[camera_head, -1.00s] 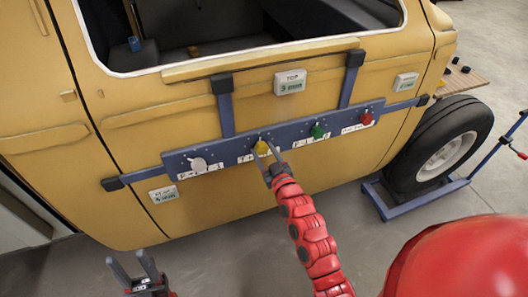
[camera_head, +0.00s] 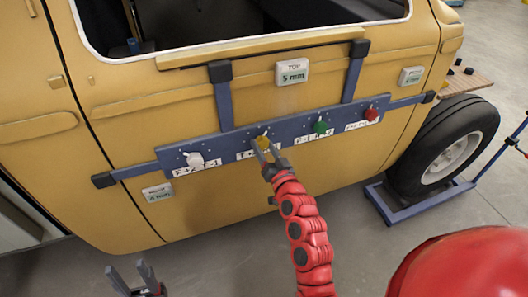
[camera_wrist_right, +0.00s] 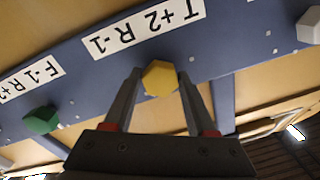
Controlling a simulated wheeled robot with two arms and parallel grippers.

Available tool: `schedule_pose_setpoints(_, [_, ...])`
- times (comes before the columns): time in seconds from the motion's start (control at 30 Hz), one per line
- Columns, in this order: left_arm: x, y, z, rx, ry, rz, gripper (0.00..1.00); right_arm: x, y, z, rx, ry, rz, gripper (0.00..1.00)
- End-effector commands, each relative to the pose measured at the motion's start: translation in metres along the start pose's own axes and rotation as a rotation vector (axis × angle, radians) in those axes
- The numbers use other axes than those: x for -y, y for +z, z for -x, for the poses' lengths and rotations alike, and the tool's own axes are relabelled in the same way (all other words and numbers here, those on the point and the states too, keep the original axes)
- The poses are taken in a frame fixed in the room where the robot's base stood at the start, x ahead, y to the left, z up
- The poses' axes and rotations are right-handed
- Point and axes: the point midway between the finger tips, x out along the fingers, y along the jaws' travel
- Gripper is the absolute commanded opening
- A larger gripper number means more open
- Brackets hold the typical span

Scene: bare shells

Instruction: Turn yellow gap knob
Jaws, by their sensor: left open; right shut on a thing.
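The yellow knob (camera_head: 263,143) sits on a blue bar (camera_head: 222,142) fixed across the yellow vehicle door. My right gripper (camera_head: 264,150) is at the yellow knob, its fingers shut on it. In the right wrist view the yellow knob (camera_wrist_right: 160,78) lies between the two fingertips (camera_wrist_right: 160,80), with a label reading "T+2 R-1" (camera_wrist_right: 125,33) beside it. A plate on the door (camera_head: 292,73) reads "TOP 5 mm". My left gripper (camera_head: 133,275) is open and empty at the bottom left, away from the bar.
The bar also carries a white knob (camera_head: 195,159), a green knob (camera_head: 321,127) and a red knob (camera_head: 371,114). Small plates (camera_head: 157,192) (camera_head: 411,76) sit on the left and right of the body. A wheel (camera_head: 445,147) stands in a blue frame at right. Floor below is clear.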

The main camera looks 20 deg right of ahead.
Motion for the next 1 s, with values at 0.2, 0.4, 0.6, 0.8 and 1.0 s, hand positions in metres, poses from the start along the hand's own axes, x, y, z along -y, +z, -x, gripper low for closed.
schedule_pose_setpoints(0.2, [-0.0005,0.0016,0.0095,0.0,0.0,0.0,0.5,-0.0006,0.0021,0.0002,-0.005,0.001,-0.116,0.01])
schedule_pose_setpoints(0.4, [-0.0006,0.002,0.012,0.0,0.0,0.0,0.5,-0.0004,0.0014,0.0002,-0.008,0.003,-0.17,0.01])
schedule_pose_setpoints(0.6, [-0.0006,0.0021,0.0125,0.0,0.0,0.0,0.5,-0.0002,0.0012,0.0001,-0.008,0.003,-0.186,0.01])
schedule_pose_setpoints(0.8, [-0.0006,0.0021,0.0124,0.0,0.0,0.0,0.5,-0.0001,0.0014,0.0001,-0.007,0.003,-0.187,0.01])
schedule_pose_setpoints(1.0, [-0.0006,0.0021,0.0124,0.0,0.0,0.0,0.5,0.0001,0.0012,0.0001,-0.008,0.003,-0.186,0.74])
